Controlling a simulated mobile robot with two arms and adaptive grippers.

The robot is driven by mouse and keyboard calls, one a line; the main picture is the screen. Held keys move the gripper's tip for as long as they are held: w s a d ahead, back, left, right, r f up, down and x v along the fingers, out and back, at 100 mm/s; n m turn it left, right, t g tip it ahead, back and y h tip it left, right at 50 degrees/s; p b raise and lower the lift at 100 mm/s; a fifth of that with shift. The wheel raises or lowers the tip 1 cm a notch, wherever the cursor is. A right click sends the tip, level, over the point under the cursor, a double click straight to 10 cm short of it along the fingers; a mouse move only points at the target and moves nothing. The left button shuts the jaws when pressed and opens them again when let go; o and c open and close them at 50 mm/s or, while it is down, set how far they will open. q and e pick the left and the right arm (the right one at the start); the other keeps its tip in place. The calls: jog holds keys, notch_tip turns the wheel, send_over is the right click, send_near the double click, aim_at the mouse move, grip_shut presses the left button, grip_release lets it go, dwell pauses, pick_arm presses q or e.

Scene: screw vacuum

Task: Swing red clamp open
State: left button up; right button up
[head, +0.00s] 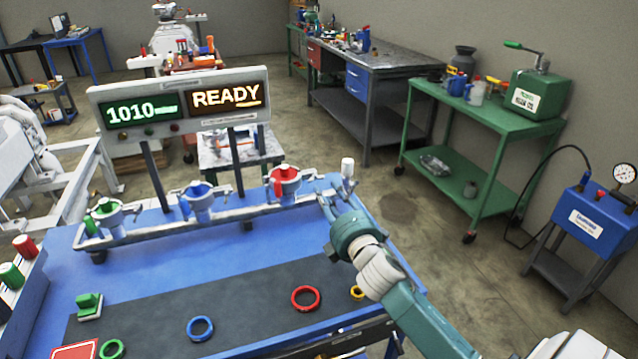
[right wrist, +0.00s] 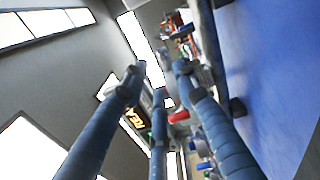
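The red clamp (head: 284,176) sits on the rightmost port of the pipe manifold (head: 150,234) at the back of the blue table. My right gripper (head: 324,204) is just to the right of it and a little nearer, with a visible gap between them. In the right wrist view its blue-grey fingers (right wrist: 158,85) are spread apart with nothing held. A red part, probably the clamp, shows beyond them (right wrist: 179,116). Whether the clamp is latched is too small to tell. My left gripper is not in view.
A blue clamp (head: 199,189) and a green clamp (head: 106,206) sit further left on the manifold. A white-capped fitting (head: 347,167) stands just behind my right gripper. The display (head: 182,101) stands above. Rings, including a red one (head: 305,298), lie on the dark mat (head: 250,300).

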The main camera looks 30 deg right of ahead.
aim_at(316, 176)
jog(key=x, duration=0.7)
jog(key=shift+f, duration=0.1)
grip_shut()
